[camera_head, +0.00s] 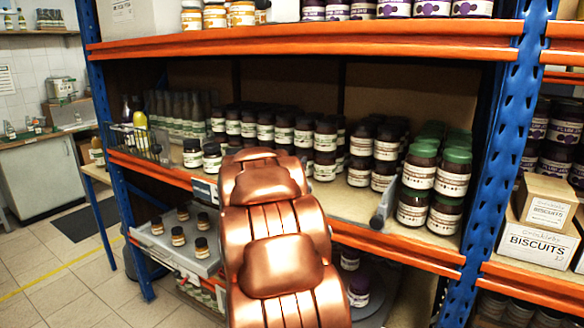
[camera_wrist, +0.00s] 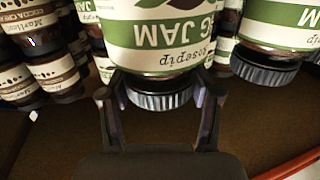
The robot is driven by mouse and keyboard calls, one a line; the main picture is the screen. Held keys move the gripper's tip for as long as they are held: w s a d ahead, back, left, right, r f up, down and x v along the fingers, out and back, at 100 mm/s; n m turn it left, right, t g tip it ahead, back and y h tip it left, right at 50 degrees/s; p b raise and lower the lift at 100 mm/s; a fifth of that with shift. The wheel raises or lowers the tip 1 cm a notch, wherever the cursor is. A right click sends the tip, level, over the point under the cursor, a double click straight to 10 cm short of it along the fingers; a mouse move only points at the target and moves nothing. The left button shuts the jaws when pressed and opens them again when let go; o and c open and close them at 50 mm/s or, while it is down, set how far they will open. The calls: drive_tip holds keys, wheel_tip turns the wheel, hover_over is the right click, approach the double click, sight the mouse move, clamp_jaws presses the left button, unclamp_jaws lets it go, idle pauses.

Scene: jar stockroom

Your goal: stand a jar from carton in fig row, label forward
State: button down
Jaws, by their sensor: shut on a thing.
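In the wrist view, my gripper (camera_wrist: 160,92) is shut around a jar (camera_wrist: 155,38) at its dark ridged lid. The jar's white and green label faces the camera; "JAM" shows on it, upside down in this picture. Its far end is cut off by the frame edge. A similar jar (camera_wrist: 275,35) stands close to the right, with a dark lid. In the head view, my arm hides my gripper and the held jar. Dark-lidded jars (camera_head: 325,143) stand in rows on the middle shelf (camera_head: 350,208). I cannot make out which row is fig, nor identify the carton.
Brown-labelled jars (camera_wrist: 50,70) crowd the left of the wrist view. Green-lidded jars (camera_head: 420,178) are stacked at the shelf's right. Bottles (camera_head: 182,110) and a wire basket (camera_head: 140,142) are at its left. A blue upright (camera_head: 505,130) and a biscuits carton (camera_head: 535,245) stand farther right.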

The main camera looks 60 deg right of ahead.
drive_tip(key=shift+n+t+y+b, duration=0.4)
drive_tip(key=shift+n+t+b, duration=0.3)
drive_tip(key=shift+b, duration=1.75)
drive_tip(key=shift+r+n+t+b, duration=0.1)
drive_tip(key=shift+n+t+b, duration=0.2)
drive_tip(key=shift+t+b, duration=0.75)
drive_tip(key=shift+f+g+b, duration=0.25)
drive_tip(key=shift+g+b, duration=0.05)
drive_tip(key=shift+g, duration=0.05)
drive_tip(key=shift+c, duration=0.8)
unclamp_jaws()
drive_tip(key=shift+f, duration=0.1)
drive_tip(key=v, duration=1.2)
drive_tip(key=shift+r, duration=0.25)
